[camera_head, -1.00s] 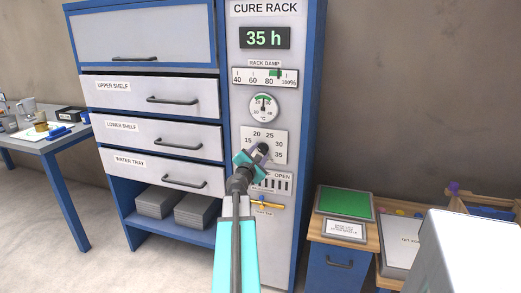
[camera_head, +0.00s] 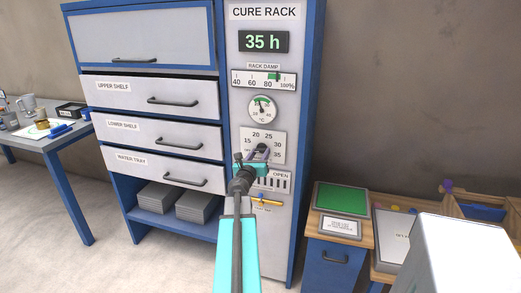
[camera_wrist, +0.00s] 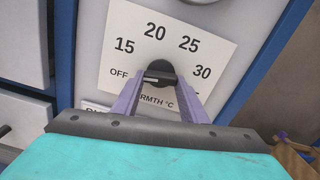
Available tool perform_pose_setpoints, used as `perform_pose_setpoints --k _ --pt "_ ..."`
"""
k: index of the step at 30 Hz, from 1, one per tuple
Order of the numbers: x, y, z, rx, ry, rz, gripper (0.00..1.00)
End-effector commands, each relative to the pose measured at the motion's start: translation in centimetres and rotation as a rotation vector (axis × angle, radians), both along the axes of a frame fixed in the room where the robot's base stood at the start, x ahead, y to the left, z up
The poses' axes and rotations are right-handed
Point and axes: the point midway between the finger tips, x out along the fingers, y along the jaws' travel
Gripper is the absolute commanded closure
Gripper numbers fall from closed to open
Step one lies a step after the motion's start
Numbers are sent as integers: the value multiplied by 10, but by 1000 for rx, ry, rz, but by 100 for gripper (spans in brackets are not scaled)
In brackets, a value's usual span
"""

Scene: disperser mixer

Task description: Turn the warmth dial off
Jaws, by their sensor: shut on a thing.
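The warmth dial (camera_wrist: 161,72) is a black knob on a white plate (camera_wrist: 190,22) marked OFF, 15, 20, 25 and 30 in the wrist view. The white mark on the knob points left, towards OFF. My gripper (camera_wrist: 160,80) has its two purple fingers shut on the knob, one on each side. In the head view my gripper (camera_head: 259,156) reaches up from below and partly hides the dial plate (camera_head: 276,139). The lower lettering of the plate is partly covered by the fingers.
A vent slider (camera_head: 274,184) and a yellow tap (camera_head: 265,201) sit close below.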

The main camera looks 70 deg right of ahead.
Motion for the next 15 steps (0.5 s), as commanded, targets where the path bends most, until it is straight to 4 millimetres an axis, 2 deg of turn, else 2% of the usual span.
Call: perform_pose_setpoints --k 7,15 --pt "0 1 -1 -5 153 3 83" --pt "-1 1 -2 -9 222 2 83"
